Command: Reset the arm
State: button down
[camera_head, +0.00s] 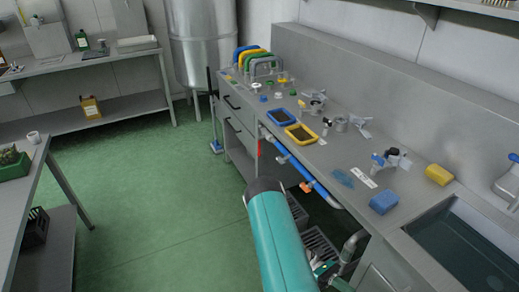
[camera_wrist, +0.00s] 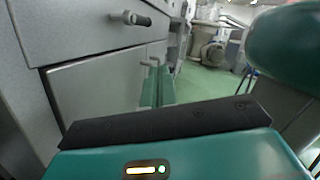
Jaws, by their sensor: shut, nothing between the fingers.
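My gripper (camera_wrist: 168,122) shows at the bottom of the wrist view as a dark bar in front of a teal housing with a small lit strip. It is shut and empty. In the head view my teal arm with a dark rounded end reaches over the floor in front of the workbench (camera_head: 375,150). Small parts beside its lower end are too cut off to tell apart. In the wrist view a grey cabinet front (camera_wrist: 98,90) with a dark-tipped handle (camera_wrist: 130,18) is close ahead on the left.
The workbench holds yellow (camera_head: 300,134) and blue (camera_head: 279,116) trays, valve parts, a blue sponge (camera_head: 384,202) and a yellow sponge (camera_head: 439,174). A sink (camera_head: 465,250) is at right. Dark crates (camera_head: 320,245) sit underneath. A side table (camera_head: 22,190) stands left; green floor (camera_head: 150,190) between is clear.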

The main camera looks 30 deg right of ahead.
jog(key=w+a+r+m+t+y, duration=0.1)
jog(key=w+a+r+m+t, duration=0.1)
jog(key=w+a+r+t, duration=0.55)
jog(key=w+a+r+m+t+y, duration=0.15)
jog(key=w+a+r+t, duration=0.3)
jog(key=w+r, duration=0.6)
jog(key=s+a+r+m+t+y, duration=0.1)
jog(key=s+a+r+t, duration=0.2)
jog(key=a+r+t, duration=0.3)
jog(key=s+a+r+m+t, duration=0.2)
jog(key=a+r+t, duration=0.5)
jog(key=a+r, duration=0.5)
notch_tip(320, 180, up, 5)
jog(key=shift+s+a+f+y, duration=0.1)
jog(key=shift+s+a+y, duration=0.3)
jog(key=shift+s, duration=0.35)
